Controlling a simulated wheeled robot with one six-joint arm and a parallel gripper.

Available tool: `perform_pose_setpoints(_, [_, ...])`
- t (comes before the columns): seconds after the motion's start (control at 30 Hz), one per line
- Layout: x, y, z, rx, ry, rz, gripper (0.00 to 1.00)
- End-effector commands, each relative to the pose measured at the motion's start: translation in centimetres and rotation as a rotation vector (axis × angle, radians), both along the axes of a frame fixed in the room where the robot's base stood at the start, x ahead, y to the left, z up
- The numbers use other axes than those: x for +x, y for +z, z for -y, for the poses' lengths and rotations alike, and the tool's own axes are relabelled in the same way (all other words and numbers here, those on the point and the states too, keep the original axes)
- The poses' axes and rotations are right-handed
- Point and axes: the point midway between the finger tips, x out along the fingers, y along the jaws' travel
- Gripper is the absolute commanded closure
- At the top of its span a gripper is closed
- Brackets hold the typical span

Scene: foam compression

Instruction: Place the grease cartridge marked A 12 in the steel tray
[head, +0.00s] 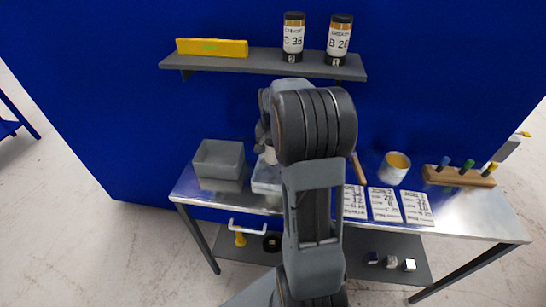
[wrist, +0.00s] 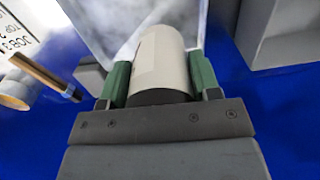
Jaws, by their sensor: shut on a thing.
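My gripper (wrist: 160,78) is shut on a white cylindrical cartridge (wrist: 162,52) with a dark end, held between its two green fingers. No marking on the cartridge can be read. In the head view my arm hides most of the gripper, and a small pale part of the cartridge (head: 270,155) shows left of the arm. The steel tray (head: 262,188) lies on the bench below it, partly hidden by my arm. In the wrist view the tray (wrist: 98,24) shows as a pale surface behind the cartridge. Whether the cartridge touches the tray cannot be told.
A grey bin (head: 219,160) stands left of the tray. Printed sheets (head: 384,204), a pot (head: 395,168) and a wooden rack (head: 459,176) are to the right. The wall shelf (head: 262,62) holds cartridges C 35 (head: 293,38) and B 20 (head: 339,40) and a yellow box (head: 212,47).

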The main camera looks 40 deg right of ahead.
Motion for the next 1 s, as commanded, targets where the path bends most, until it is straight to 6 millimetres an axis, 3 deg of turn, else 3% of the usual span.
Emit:
perform_pose_setpoints(0.33, [0.0,-4.2,-0.1,0.001,0.001,-0.002,0.81])
perform_pose_setpoints(0.87, [0.3,-5.4,0.2,-0.001,0.000,0.001,0.81])
perform_pose_setpoints(0.9, [0.3,-5.4,0.2,0.000,0.000,0.000,0.42])
perform_pose_setpoints(1.0, [0.3,-5.3,0.2,0.000,0.000,0.000,0.33])
